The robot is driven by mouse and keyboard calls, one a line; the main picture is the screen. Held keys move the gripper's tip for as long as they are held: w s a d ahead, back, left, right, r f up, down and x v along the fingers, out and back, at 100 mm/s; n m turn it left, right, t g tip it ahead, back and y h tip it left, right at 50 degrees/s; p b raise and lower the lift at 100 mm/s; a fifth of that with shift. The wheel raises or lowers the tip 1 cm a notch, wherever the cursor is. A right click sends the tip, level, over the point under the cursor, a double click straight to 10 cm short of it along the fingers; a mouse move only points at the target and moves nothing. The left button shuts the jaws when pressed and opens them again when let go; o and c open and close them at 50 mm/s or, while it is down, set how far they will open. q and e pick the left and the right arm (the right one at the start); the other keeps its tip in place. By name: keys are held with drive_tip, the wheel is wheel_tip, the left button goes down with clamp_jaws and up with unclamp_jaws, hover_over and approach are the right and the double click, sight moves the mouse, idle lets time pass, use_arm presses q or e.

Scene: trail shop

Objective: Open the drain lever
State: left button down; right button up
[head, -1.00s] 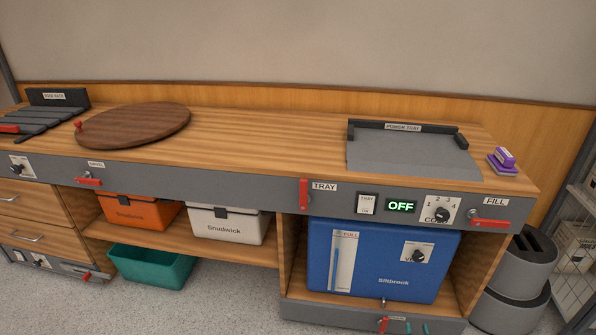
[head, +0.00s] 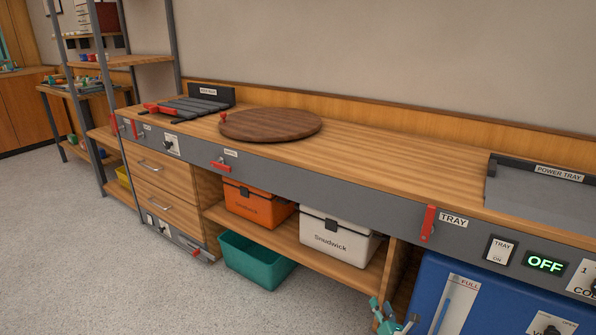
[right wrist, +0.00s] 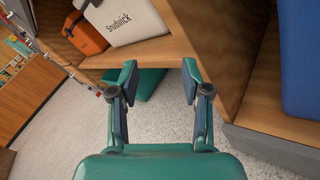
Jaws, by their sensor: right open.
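Red levers show along the grey fronts in the head view: one below a small label (head: 220,165), one upright beside the TRAY label (head: 428,223), and one low under the drawers (head: 196,252). The small labels are too blurred to read, so I cannot tell which lever is the drain. My right gripper (head: 387,315) shows at the bottom edge, in front of the bench and left of the blue cooler. In the right wrist view it (right wrist: 160,78) is open and empty, above the floor near the lower shelf. My left gripper is not in view.
An orange box (head: 255,203) and a white box (head: 338,238) sit on the lower shelf (head: 300,249). A teal bin (head: 256,265) stands on the floor below. The blue cooler (head: 460,305) is at the lower right. The floor at left is clear.

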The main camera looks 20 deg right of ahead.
drive_tip(key=w+a+m+g+y+b, duration=0.1)
drive_tip(key=a+m+g+y, duration=0.2)
drive_tip(key=a, duration=1.1)
drive_tip(key=s+a+f+m+g+y+b, duration=0.25)
drive_tip(key=s+a+m, duration=0.3)
drive_tip(key=a, duration=0.55)
drive_tip(key=s+a+f+m+g+y, duration=0.1)
drive_tip(key=s+a+m+g, duration=0.25)
drive_tip(key=s+m, duration=0.5)
drive_tip(key=s+a+f+m+g+y, duration=0.15)
drive_tip(key=s+m+g, duration=0.3)
drive_tip(key=s, duration=0.75)
drive_tip(key=s+a+f+m+g, duration=0.2)
drive_tip(key=s+a+m+g, duration=0.15)
drive_tip(key=s+m, duration=0.55)
wheel_tip(320, 180, up, 32)
drive_tip(key=s+p, duration=0.1)
drive_tip(key=p, duration=3.1)
drive_tip(key=shift+s+f+n, duration=0.15)
drive_tip(key=shift+s+n, duration=0.25)
drive_tip(key=shift+n, duration=0.05)
drive_tip(key=shift+f, duration=0.1)
